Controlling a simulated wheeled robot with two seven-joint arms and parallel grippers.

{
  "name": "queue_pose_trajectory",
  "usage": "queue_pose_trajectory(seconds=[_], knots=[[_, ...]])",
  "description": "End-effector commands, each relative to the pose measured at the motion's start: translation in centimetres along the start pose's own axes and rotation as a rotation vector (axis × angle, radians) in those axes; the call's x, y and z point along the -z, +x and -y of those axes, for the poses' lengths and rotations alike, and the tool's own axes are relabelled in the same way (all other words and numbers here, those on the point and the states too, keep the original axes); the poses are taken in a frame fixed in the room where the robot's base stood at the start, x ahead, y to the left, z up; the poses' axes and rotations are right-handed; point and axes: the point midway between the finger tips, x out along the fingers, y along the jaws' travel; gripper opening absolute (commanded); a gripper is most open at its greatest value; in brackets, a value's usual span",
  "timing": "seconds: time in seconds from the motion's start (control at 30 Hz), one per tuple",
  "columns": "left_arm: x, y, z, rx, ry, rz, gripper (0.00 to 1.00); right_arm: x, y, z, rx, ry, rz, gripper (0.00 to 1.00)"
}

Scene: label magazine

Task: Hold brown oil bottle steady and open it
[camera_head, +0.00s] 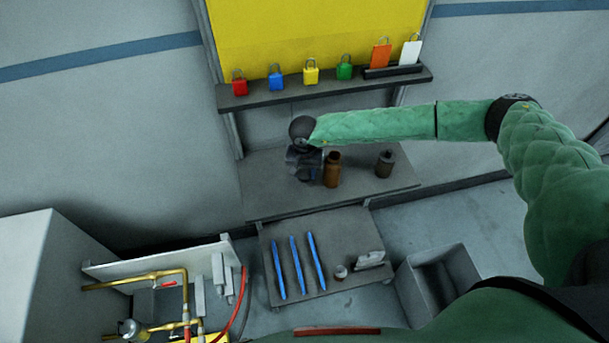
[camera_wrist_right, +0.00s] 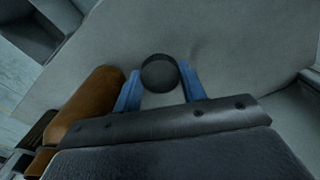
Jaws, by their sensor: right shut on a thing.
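The brown oil bottle (camera_head: 332,172) stands upright on the grey shelf; its top looks brown, with no dark cap showing on it. My right gripper (camera_head: 306,172) is just left of it in the head view. In the right wrist view the blue fingers of my right gripper (camera_wrist_right: 161,90) are shut on a dark round cap (camera_wrist_right: 160,72). The brown bottle also shows in that view (camera_wrist_right: 88,104), beside the fingers at the left and apart from the cap. My left gripper is not in view.
A dark bottle (camera_head: 385,165) stands on the shelf (camera_head: 375,189) to the right. Coloured padlocks such as the red one (camera_head: 239,88) line a ledge above. Blue pens (camera_head: 296,267) lie on a lower board, with an open grey bin (camera_head: 440,285) beside it.

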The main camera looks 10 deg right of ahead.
Motion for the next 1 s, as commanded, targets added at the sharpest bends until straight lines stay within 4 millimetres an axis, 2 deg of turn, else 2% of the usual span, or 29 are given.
queue_pose_trajectory(seconds=[0.3,0.57,0.83,0.87,0.93,0.97,1.0], knots=[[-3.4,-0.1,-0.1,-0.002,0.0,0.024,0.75,-0.1,3.1,0.0,-0.001,0.0,0.001,0.14],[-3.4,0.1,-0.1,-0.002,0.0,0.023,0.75,0.0,3.3,0.0,0.0,0.0,0.0,0.14],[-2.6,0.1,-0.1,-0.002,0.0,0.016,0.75,0.0,3.5,0.0,0.0,0.0,0.0,0.14],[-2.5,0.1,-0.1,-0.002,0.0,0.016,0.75,0.0,3.4,0.0,0.0,0.0,0.0,0.45],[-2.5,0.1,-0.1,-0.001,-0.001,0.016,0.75,0.0,3.4,0.0,0.0,0.0,0.0,0.59],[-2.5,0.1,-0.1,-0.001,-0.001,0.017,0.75,0.0,3.4,0.0,0.0,0.0,0.0,0.63],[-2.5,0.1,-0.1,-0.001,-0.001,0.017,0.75,0.0,3.4,0.0,0.0,0.0,0.0,0.63]])
